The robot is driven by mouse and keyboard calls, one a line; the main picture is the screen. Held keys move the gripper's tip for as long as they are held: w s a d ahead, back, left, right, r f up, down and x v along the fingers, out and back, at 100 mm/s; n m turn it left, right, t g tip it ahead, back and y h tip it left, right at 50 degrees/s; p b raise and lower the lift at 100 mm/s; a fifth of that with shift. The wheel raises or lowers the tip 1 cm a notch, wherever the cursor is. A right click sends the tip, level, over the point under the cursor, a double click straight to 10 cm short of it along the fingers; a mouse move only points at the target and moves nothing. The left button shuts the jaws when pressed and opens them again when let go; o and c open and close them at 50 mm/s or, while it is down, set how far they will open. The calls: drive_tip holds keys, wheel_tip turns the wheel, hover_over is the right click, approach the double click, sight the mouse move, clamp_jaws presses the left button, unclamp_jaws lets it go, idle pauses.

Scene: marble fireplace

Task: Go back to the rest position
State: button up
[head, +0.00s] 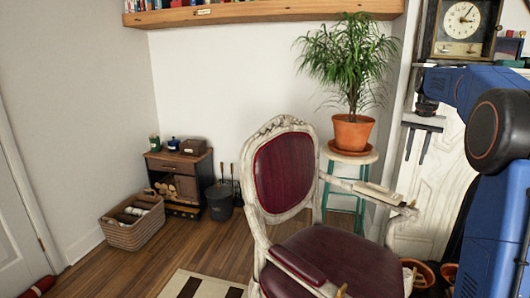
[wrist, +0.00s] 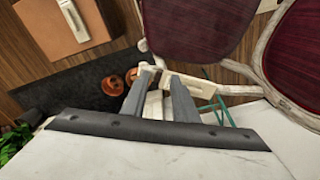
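My gripper (head: 415,158) hangs with its fingers pointing down at the right of the head view, beside the white fireplace. Its two fingers stand apart, and nothing is held between them in the head view. In the wrist view my gripper (wrist: 157,84) also shows its fingers apart, with a pale part of the scene visible behind the gap. My blue arm fills the right edge of the head view.
A red-padded chair (head: 345,262) stands in front, its armrest near my gripper. A potted plant (head: 352,132) stands on a stool (head: 350,158). A clock (head: 462,22) is at upper right. The white marble (wrist: 85,155) lies close below in the wrist view. Floor (head: 130,270) shows at left.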

drive_tip(key=s+a+f+n+t, duration=0.1)
drive_tip(key=s+a+n, duration=0.1)
drive_tip(key=s+a, duration=0.75)
drive_tip(key=s+a+n+t, duration=0.1)
drive_tip(key=s+a+n, duration=0.1)
drive_tip(key=s+a, duration=0.75)
drive_tip(key=s+a+f+n, duration=0.1)
drive_tip(key=s+f, duration=0.4)
drive_tip(key=s, duration=0.3)
drive_tip(key=s+a+f+n+t, duration=0.1)
drive_tip(key=s+a+f, duration=0.1)
drive_tip(key=s+f, duration=0.3)
drive_tip(key=s+a+f+n+t, duration=0.1)
drive_tip(key=s+f, duration=0.4)
drive_tip(key=s, duration=0.6)
drive_tip(key=shift+s+a+f+n, duration=0.2)
drive_tip(key=shift+a+f+n, duration=0.15)
drive_tip(key=shift+a+n, duration=0.25)
